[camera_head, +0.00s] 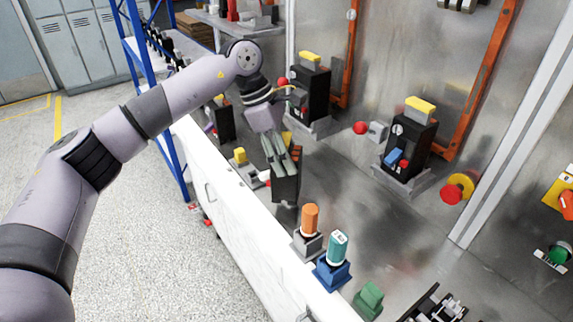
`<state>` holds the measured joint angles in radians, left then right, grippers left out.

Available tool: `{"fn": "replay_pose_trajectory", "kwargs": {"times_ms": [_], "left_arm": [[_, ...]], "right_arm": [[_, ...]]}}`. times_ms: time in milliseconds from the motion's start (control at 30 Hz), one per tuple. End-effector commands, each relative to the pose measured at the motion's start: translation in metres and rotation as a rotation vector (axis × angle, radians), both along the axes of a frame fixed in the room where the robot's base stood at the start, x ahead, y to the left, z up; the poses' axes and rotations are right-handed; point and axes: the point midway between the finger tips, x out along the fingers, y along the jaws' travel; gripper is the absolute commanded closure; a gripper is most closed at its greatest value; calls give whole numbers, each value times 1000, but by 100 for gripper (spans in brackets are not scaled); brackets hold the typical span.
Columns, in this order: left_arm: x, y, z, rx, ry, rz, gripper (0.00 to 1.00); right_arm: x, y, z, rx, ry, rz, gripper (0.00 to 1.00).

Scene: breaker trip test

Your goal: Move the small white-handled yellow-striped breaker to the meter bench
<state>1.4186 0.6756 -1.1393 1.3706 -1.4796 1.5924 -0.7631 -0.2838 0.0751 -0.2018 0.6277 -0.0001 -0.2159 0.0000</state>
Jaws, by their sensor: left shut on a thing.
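My left gripper (280,153) reaches in from the upper left over the bench and points downward. Its fingers are shut on a dark block-shaped breaker (285,186), held near the bench's front edge. The fingers cover its top, so its handle and any yellow stripe cannot be made out. Two larger black breakers with yellow tops stand upright on grey bases at the back, one behind the gripper (310,88) and one to the right (408,142).
An orange-capped post (310,218), a teal-capped post (337,247) and a green block (369,298) line the front of the metal bench (400,232). A red-and-yellow button (456,188) is at the right. Bare metal lies between the posts and the right breaker.

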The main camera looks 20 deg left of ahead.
Motion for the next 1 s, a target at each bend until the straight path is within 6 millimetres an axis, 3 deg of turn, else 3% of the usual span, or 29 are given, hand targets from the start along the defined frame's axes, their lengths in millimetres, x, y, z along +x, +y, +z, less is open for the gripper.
{"fn": "replay_pose_trajectory", "kwargs": {"times_ms": [233, 533, 567, 867, 1000], "left_arm": [[0, 0, -32, 0, 2, 1, 100], [0, 0, -36, -1, 0, 0, 100], [0, 0, -38, 1, 2, 0, 45], [0, 0, -37, 1, 2, 0, 25], [0, 0, -37, 1, 2, 0, 25]], "right_arm": [[-25, -3, 8, -5, 37, -1, 60], [-24, -6, 6, -9, 37, -1, 60], [-23, -7, 5, -10, 36, -1, 60], [-16, -7, 7, -10, 24, -1, 60], [-16, -7, 7, -9, 25, -1, 60]]}}
